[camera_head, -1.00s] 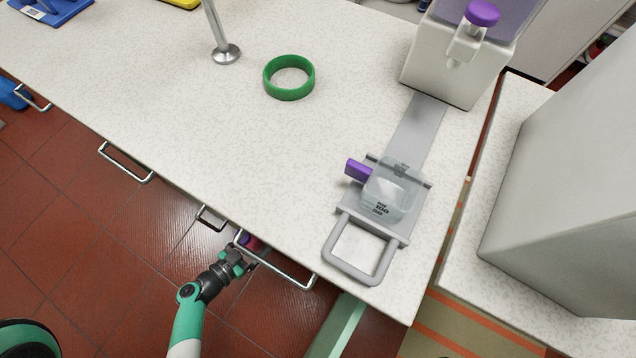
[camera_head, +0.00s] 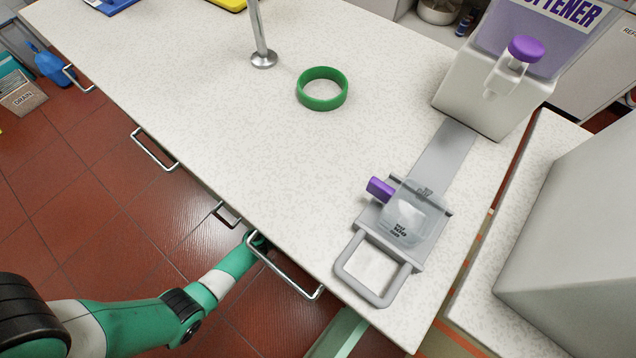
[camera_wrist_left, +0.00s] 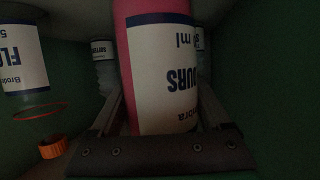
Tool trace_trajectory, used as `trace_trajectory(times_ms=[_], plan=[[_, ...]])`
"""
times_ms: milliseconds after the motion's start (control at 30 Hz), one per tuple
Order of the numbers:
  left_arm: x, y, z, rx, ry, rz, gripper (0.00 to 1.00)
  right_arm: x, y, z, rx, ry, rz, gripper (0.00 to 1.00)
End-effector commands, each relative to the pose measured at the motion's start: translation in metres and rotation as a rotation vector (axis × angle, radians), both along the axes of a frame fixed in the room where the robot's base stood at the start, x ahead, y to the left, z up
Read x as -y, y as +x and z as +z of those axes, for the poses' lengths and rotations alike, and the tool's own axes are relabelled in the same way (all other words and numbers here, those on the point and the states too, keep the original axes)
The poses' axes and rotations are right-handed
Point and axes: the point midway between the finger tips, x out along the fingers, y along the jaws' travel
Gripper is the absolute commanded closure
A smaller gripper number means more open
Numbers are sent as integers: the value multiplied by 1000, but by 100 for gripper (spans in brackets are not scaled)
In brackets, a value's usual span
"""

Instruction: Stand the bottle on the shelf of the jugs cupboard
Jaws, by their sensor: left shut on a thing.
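A pink bottle with a white label (camera_wrist_left: 165,75) fills the middle of the left wrist view. My left gripper (camera_wrist_left: 158,125) is shut on it, with a finger on each side. Around it is a dark green interior, and the label lettering appears upside down. In the head view my left arm reaches under the front edge of the counter, so the gripper and the bottle are hidden there. Which compartment this is, and whether the bottle touches a shelf, I cannot tell. My right gripper is not in view.
Other labelled bottles (camera_wrist_left: 25,65) stand close in the dark space, with an orange cap (camera_wrist_left: 53,148) at lower left. Metal handles (camera_head: 283,268) line the counter front. On the counter are a green ring (camera_head: 322,89), a metal tray with a clear cup (camera_head: 405,222) and a softener dispenser (camera_head: 492,85).

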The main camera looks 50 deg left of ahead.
Motion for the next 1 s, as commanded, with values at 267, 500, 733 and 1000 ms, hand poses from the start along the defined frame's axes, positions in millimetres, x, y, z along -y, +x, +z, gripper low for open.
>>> trace_trajectory(times_ms=[267,500,733,1000], plan=[[0,3,-36,3,1,0,100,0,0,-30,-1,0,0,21],[0,3,-34,2,0,-1,100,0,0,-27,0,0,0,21],[0,2,-36,1,0,-1,0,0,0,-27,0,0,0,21],[-1,-4,-31,0,0,1,0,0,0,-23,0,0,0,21]])
